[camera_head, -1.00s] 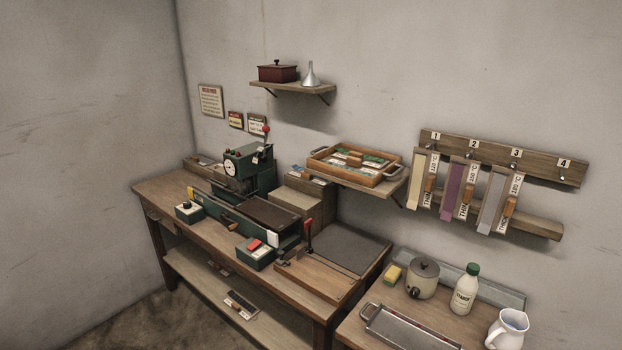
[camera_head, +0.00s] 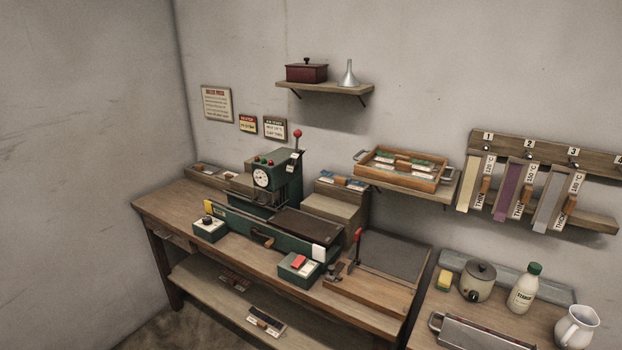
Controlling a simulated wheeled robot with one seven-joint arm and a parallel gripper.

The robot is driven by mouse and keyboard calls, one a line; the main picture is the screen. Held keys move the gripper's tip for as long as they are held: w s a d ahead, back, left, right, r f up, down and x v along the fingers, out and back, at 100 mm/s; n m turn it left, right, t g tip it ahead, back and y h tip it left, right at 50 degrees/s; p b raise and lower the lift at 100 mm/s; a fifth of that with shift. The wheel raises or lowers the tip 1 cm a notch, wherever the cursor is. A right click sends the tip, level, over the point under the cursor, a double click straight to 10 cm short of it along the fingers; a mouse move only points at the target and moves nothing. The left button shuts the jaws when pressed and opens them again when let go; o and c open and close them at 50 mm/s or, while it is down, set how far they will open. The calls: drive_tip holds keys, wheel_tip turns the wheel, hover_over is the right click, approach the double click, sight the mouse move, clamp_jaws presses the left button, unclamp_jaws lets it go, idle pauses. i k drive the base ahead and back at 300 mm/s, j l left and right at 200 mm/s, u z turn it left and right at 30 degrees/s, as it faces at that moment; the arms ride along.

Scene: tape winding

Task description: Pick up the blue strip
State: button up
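No strip that I can clearly identify as the blue strip shows in the head view. Small pieces with bluish and white parts (camera_head: 343,182) lie on top of the stepped wooden block (camera_head: 336,207) at the back of the workbench, too small to tell apart. A small dark piece with pale ends (camera_head: 266,322) lies on the bench's lower shelf; its colour is unclear. My gripper is not in view.
A green press (camera_head: 268,182) stands on the workbench (camera_head: 165,205). A wooden tray (camera_head: 405,172) sits on a wall shelf. Hanging strips, cream (camera_head: 475,184), purple (camera_head: 514,190) and grey (camera_head: 549,203), line the right wall. A side table holds a pot (camera_head: 477,285), bottle (camera_head: 525,290) and jug (camera_head: 575,328).

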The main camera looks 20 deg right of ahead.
sight(344, 181)
drive_tip(key=i+j+u, duration=0.1)
drive_tip(key=i+j, duration=0.4)
drive_tip(key=i, duration=0.3)
drive_tip(key=i+j+u, duration=0.15)
drive_tip(key=i, duration=0.3)
drive_tip(key=i+l+u, duration=0.1)
drive_tip(key=i+l, duration=0.15)
drive_tip(key=i, duration=0.15)
drive_tip(key=i+l, duration=0.3)
drive_tip(key=i+j+u, duration=0.05)
drive_tip(key=i, duration=0.05)
